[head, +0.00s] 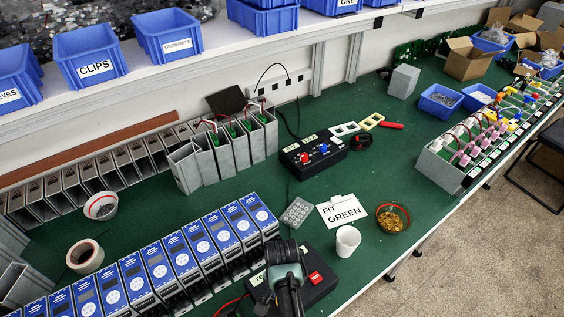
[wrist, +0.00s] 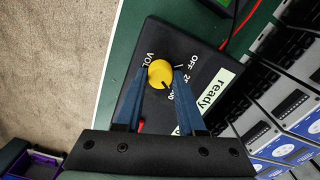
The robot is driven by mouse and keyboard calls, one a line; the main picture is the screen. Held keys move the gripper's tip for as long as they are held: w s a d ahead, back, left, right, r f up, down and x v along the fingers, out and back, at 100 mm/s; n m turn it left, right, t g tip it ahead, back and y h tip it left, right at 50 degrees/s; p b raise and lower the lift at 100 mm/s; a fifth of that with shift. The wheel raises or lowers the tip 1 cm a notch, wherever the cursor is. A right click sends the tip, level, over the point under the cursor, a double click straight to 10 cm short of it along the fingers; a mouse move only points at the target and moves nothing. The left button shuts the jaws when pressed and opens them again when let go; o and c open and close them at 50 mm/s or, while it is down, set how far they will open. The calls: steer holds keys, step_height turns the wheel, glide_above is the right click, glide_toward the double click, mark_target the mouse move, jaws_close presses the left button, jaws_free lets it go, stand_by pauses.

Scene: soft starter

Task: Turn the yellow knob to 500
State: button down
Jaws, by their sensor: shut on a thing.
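The yellow knob (wrist: 160,73) sits on a black control box (wrist: 150,38) in the wrist view. My gripper (wrist: 161,74) is shut on it, with one blue finger on each side. A dark pointer line on the knob points down and slightly right in the picture. Around it I read "VOL", "OFF" and the start of a number beginning with 2; another number ending in 00 is partly covered by a finger. In the head view, the black box (head: 318,289) with a red switch (head: 316,278) is partly behind my arm, and the knob is hidden.
A row of blue-fronted units (head: 185,258) stands close left of the box. A white cup (head: 347,240), a bowl of brass-coloured pieces (head: 392,218) and a "FIT GREEN" card (head: 341,211) lie beyond it. Another black box (head: 313,154) with red and blue knobs stands farther back.

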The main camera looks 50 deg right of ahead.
steer(key=shift+m, duration=0.6)
steer(key=shift+d, duration=0.1)
steer(key=c, duration=0.5)
jaws_free()
step_height(320, 180, up, 13)
steer(key=b, duration=0.1)
steer(key=shift+b, duration=0.3)
stand_by(0.3)
